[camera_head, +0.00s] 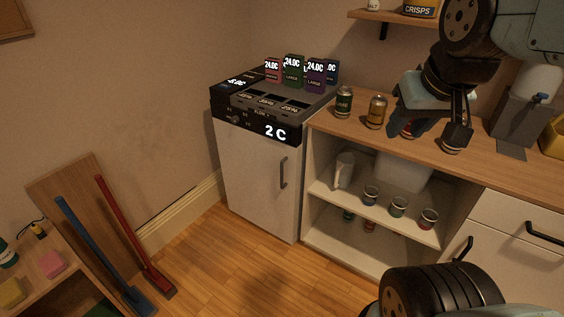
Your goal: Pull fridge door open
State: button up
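The fridge (255,185) is a small white cabinet with a closed-looking door, standing against the back wall left of the counter. Its dark vertical handle (283,172) is on the door's right side. My gripper (432,140) hangs at the upper right, above the wooden counter and well right of the handle. Its two fingers are spread apart, with a can partly hidden behind them. I see nothing held between them.
A black unit (272,105) with several coloured boxes sits on the fridge. The counter (345,127) carries cans, with open shelves (400,215) of cups below. Brooms (130,240) lean at the left. Wooden floor (235,270) before the fridge is clear.

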aim_at(262, 174)
jog(key=z, duration=0.05)
jog(key=i, duration=1)
jog(key=u, duration=0.1)
